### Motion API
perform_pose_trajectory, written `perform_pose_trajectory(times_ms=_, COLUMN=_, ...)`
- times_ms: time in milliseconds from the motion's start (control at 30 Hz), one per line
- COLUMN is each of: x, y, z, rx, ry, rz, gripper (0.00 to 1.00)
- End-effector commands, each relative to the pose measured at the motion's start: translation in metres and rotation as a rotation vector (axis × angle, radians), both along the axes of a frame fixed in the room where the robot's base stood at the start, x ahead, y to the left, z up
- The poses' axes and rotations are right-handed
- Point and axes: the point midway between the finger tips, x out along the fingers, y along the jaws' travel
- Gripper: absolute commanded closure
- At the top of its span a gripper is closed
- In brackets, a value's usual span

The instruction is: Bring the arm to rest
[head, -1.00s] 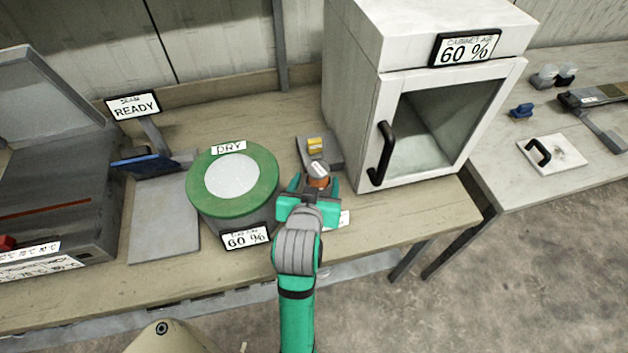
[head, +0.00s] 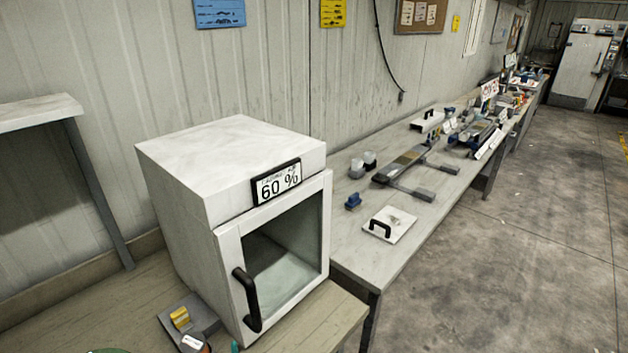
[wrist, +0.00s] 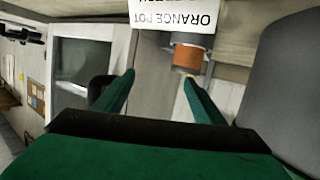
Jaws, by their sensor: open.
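My gripper (wrist: 158,76) is open in the wrist view, its two green fingers apart with nothing between them. An orange pot (wrist: 187,57) with a grey top stands just beyond the right fingertip; whether they touch I cannot tell. An upside-down label reading "ORANGE POT" (wrist: 175,17) is by the pot.
A white cabinet (head: 190,175) reading 60 % stands close beside the pot, its black handle (head: 246,300) facing out. A yellow item (head: 180,318) sits on a grey holder behind the pot. A long bench (head: 350,225) with several tools runs right. The floor (head: 500,270) is clear.

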Motion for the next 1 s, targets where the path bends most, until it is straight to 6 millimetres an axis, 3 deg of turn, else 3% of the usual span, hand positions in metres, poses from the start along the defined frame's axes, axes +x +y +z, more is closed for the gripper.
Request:
perform_pose_trajectory(times_ms=167, x=-0.014, y=-0.04, z=-0.019, rx=-0.031, ry=-0.135, rz=-0.042, gripper=0.36)
perform_pose_trajectory(times_ms=467, x=-0.067, y=-0.099, z=-0.052, rx=-0.044, ry=-0.194, rz=-0.082, gripper=0.36)
perform_pose_trajectory(times_ms=700, x=-0.127, y=-0.146, z=-0.079, rx=-0.015, ry=-0.139, rz=-0.149, gripper=0.36)
perform_pose_trajectory(times_ms=1000, x=-0.21, y=-0.193, z=-0.092, rx=0.029, ry=-0.07, rz=-0.26, gripper=0.36)
